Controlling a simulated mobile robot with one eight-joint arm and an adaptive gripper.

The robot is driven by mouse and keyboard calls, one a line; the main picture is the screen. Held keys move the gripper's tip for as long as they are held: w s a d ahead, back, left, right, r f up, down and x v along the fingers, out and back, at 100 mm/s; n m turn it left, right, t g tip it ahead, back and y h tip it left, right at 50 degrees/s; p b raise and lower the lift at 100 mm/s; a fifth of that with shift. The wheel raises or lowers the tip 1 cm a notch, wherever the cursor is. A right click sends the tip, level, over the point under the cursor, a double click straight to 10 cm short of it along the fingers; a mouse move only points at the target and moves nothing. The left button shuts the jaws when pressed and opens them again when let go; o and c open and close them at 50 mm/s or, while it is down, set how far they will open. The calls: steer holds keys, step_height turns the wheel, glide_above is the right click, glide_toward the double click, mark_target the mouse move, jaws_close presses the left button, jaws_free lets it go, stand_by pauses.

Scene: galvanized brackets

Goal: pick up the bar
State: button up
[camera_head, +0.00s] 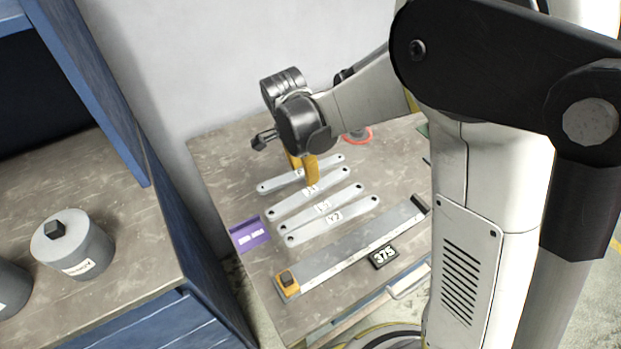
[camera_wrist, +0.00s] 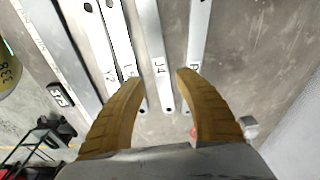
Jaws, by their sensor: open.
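Several flat grey galvanized bars with end holes and small white labels lie side by side on the bench. The bar labelled J4 (camera_wrist: 153,42) runs between my spread fingertips in the wrist view. A bar whose label is partly hidden (camera_wrist: 199,35) lies to its right. A bar with a partly hidden label (camera_wrist: 116,38) and the Y2 bar (camera_wrist: 88,50) lie to its left; the Y2 bar (camera_head: 350,212) is nearest in the head view. My gripper (camera_wrist: 161,78) is open and empty, its yellow fingers (camera_head: 304,170) pointing down over the farther bars. Height above the bars is unclear.
A long measuring rule (camera_head: 345,250) with an orange end block (camera_head: 287,283) and a 375 plate (camera_head: 384,257) lies in front of the bars. A purple card (camera_head: 247,234) lies left. A blue cabinet with grey cylinders (camera_head: 75,245) stands at left.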

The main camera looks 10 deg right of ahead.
mark_target(310, 191)
steer(key=f+b, duration=0.1)
steer(key=f, duration=0.2)
steer(key=d+f+b, duration=0.1)
steer(key=f, duration=0.2)
steer(key=f+b, duration=0.1)
steer(key=f, duration=0.2)
steer(key=shift+w+d+b, duration=0.25)
steer(key=shift+w+b, duration=0.1)
steer(key=shift+b, duration=0.05)
jaws_close()
